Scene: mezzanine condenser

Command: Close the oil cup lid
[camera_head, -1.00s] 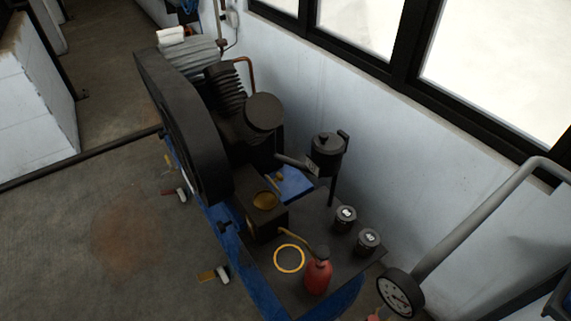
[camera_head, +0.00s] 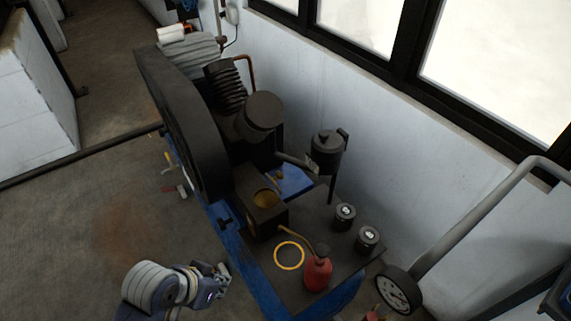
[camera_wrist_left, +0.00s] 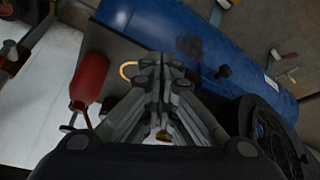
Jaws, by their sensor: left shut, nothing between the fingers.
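A dark box-like cup (camera_head: 248,211) with a round brass-coloured opening (camera_head: 265,198) on top stands beside the compressor; I take it for the oil cup. Its opening shows uncovered, and I cannot clearly make out its lid. My left gripper (camera_head: 222,271) is in the lower left of the head view, to the left of and nearer than the cup, apart from it. In the left wrist view its fingers (camera_wrist_left: 163,62) are together, with nothing held. My right gripper is not in view.
A red oil can (camera_head: 317,272) stands near a yellow ring (camera_head: 289,256) on the dark deck. Two small black weights (camera_head: 345,217) (camera_head: 368,239) stand behind. The big flywheel guard (camera_head: 180,120) and blue tank (camera_head: 245,265) border the left side.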

